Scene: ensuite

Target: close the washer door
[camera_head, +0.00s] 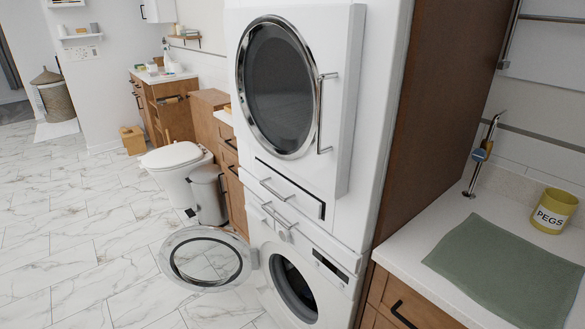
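The white washer (323,297) stands at the bottom of a stacked pair in the middle of the view. Its round door (177,246), a clear disc with a dark inner ring and a pale rim, stands wide open. The door swings out to the left on a hinge at the left of the opening. The dark round opening (292,288) of the drum is uncovered, and its lower edge runs close to the bottom of the picture. Neither of my grippers shows in the head view.
A dryer (278,88) with a shut round door and a bar handle (320,113) sits above the washer. A counter (408,252) with a green cloth (510,268) and a yellow pegs pot (553,211) is at right. A toilet (174,158) and a bin (208,194) stand behind the open door. The marble floor (70,235) at left is clear.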

